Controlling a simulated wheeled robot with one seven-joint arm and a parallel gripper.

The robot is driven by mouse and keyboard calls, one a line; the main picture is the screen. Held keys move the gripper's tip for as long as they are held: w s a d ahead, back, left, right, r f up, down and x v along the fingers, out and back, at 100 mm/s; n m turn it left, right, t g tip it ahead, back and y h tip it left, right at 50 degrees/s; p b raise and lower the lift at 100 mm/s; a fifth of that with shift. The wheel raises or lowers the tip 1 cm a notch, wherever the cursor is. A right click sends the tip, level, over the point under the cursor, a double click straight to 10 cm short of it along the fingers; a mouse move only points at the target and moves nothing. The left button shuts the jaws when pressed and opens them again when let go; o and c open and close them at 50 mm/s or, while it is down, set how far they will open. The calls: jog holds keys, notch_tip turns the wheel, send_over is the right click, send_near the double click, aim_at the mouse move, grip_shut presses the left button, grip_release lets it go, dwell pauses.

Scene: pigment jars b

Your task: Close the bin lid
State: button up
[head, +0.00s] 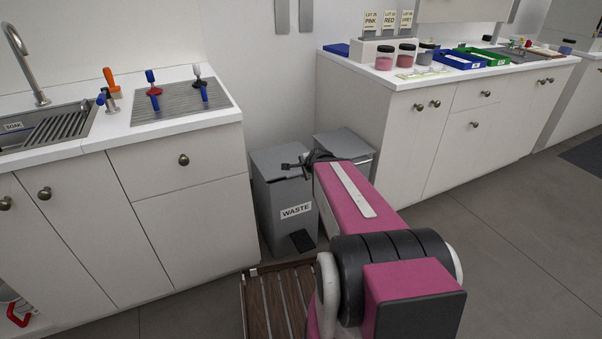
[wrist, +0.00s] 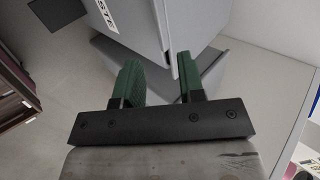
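The grey waste bin (head: 273,207) stands on the floor between the two counters, with a white WASTE label (head: 296,211) and a dark pedal (head: 302,241). Its grey top (head: 278,158) looks down, but I cannot tell if it is fully shut. My gripper (head: 294,165) is at the waste bin's upper right front. In the wrist view, the green fingers (wrist: 162,82) are apart with nothing held; the waste bin (wrist: 175,25) lies just beyond them.
The left counter (head: 160,120) has a sink and tools on a ribbed mat. The right counter (head: 400,85) holds jars (head: 384,58), a blue tray (head: 459,60) and a green tray (head: 488,57). A slatted wooden piece (head: 275,300) is low in front. Open floor lies to the right.

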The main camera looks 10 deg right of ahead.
jog(key=shift+v, duration=0.95)
jog(key=shift+w, duration=0.1)
jog(key=c, duration=0.5)
jog(key=shift+w+a, duration=0.15)
jog(key=shift+w, duration=0.15)
grip_shut()
jog(key=g+h, duration=0.2)
jog(key=g, duration=0.8)
send_near(297, 173)
jog(key=f, duration=0.5)
jog(key=s+f, duration=0.1)
jog(key=f, duration=0.1)
jog(key=shift+f, duration=0.2)
